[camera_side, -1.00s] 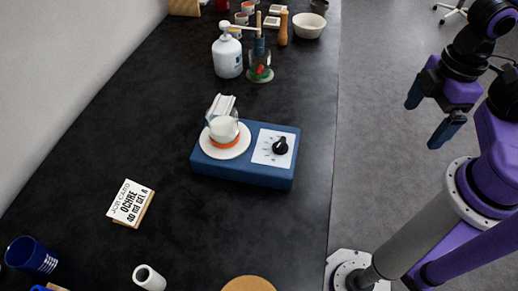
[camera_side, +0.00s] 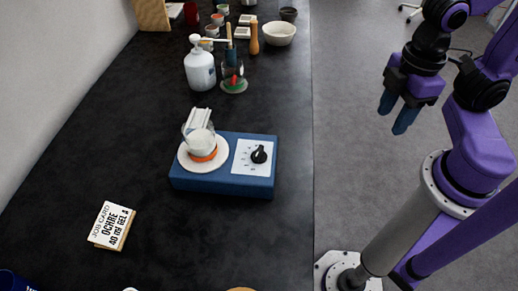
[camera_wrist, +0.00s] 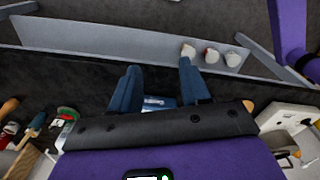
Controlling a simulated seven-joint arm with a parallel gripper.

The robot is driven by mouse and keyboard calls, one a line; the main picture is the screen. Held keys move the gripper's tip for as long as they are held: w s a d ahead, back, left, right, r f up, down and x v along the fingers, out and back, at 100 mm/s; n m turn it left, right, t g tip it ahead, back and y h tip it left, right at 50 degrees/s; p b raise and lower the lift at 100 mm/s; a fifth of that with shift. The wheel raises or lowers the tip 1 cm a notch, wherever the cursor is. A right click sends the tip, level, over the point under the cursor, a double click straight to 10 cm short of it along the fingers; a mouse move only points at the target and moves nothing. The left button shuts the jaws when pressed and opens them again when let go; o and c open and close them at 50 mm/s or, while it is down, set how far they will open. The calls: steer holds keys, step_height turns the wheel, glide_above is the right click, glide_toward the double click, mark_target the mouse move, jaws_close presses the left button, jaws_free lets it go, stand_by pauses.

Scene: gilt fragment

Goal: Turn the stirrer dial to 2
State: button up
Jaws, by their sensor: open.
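The stirrer is a low blue box (camera_side: 222,188) on the black bench in the side view. Its black dial (camera_side: 259,155) sits on a white marked panel (camera_side: 240,165) on the right of its top; the marks are too small to read. A glass beaker with pale contents (camera_side: 201,142) stands on the round white plate (camera_side: 184,160) at the left. My gripper (camera_side: 396,112) is open and empty, up to the right beyond the bench edge, well apart from the dial. In the wrist view its blue fingers (camera_wrist: 158,70) stand apart; the dial cannot be made out there.
A job card (camera_side: 112,225) stands in front left of the stirrer. Behind are a white pump bottle (camera_side: 199,66), a glass with a red and green item (camera_side: 234,78), a wooden pestle (camera_side: 254,40) and a white bowl (camera_side: 279,33). The bench right of the stirrer is clear.

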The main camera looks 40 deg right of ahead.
mark_target(259, 150)
steer(key=w+a+r+n, duration=0.3)
steer(key=w+a+n, duration=0.2)
steer(key=w+a, duration=0.4)
steer(key=w+a+r+n, duration=0.3)
steer(key=w+a+n, duration=0.3)
steer(key=w+a, duration=0.3)
steer(key=f, duration=0.5)
steer(key=a+f, duration=0.1)
steer(key=f, duration=0.5)
steer(key=s+f, duration=0.1)
steer(key=f, duration=0.5)
steer(key=shift+a+f, duration=0.2)
steer(key=shift+f, duration=0.05)
jaws_close()
